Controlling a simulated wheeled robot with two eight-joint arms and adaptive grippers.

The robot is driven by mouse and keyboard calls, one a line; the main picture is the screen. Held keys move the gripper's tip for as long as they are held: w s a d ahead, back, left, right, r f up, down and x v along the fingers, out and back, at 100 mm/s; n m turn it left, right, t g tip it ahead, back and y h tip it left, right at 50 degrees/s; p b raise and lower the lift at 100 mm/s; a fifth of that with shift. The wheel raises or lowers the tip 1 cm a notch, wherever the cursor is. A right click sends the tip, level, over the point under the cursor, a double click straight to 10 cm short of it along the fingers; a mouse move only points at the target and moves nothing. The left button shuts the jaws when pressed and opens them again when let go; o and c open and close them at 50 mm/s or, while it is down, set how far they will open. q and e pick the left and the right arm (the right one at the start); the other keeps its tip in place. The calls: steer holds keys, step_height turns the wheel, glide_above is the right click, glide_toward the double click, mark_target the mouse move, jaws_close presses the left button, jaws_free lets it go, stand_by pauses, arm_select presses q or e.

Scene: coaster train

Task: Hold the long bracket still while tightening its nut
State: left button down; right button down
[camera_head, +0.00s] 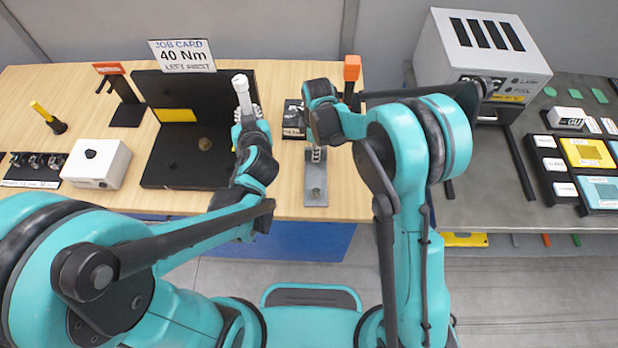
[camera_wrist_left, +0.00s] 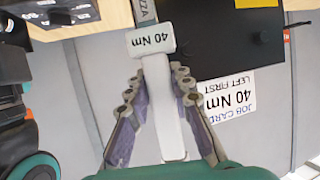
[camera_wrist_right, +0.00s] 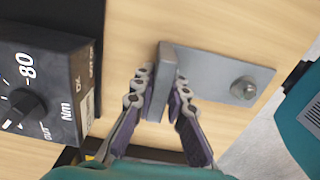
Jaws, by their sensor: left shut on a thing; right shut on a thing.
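My left gripper (camera_head: 245,112) is shut on a white wrench-like tool (camera_head: 241,88), which stands up from the fingers. In the left wrist view the tool (camera_wrist_left: 160,95) lies between the fingers and its end reads 40 Nm. The long bracket (camera_head: 316,188) is a grey metal plate on the bench near its front edge. My right gripper (camera_wrist_right: 160,100) is shut on the bracket's raised end, with a finger on each side. The nut (camera_wrist_right: 243,88) sits on a bolt at the bracket's flat free end, apart from both grippers. My right arm partly hides the bracket's rear in the head view.
A black dial box marked Nm (camera_wrist_right: 35,90) stands beside the right gripper. A black L-shaped board (camera_head: 165,165) and a white box (camera_head: 96,163) are left of my left gripper. A job card (camera_head: 182,55) reads 40 Nm, left first. A grey machine (camera_head: 440,50) stands right.

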arm_select(q)
steer(key=shift+w+a+r+n+g, duration=0.15)
steer(key=shift+a+n+g, duration=0.15)
steer(key=shift+a, duration=0.15)
steer(key=s+a+n+g+h, duration=0.1)
steer(key=s+a+n+g, duration=0.5)
steer(key=g, duration=0.4)
steer(key=shift+s+d+f+n+g+h, duration=0.15)
steer(key=shift+s+d+f+n+h, duration=1.25)
steer(key=shift+s+f+n, duration=0.65)
steer(key=shift+s+d+f+n+g+h, duration=0.1)
steer(key=shift+s+d+f+n+h, duration=0.95)
steer(key=shift+s+d+f+n, duration=1.05)
steer(key=shift+s+d+f+n+g+h, duration=0.15)
steer(key=shift+s+d+f+n+h, duration=1.35)
steer(key=shift+f, duration=0.85)
steer(key=shift+s+a+f+n, duration=0.1)
steer(key=shift+a+f+n, duration=0.1)
steer(key=shift+f, duration=0.65)
steer(key=shift+a+f+n, duration=0.15)
steer(key=shift+f, duration=0.7)
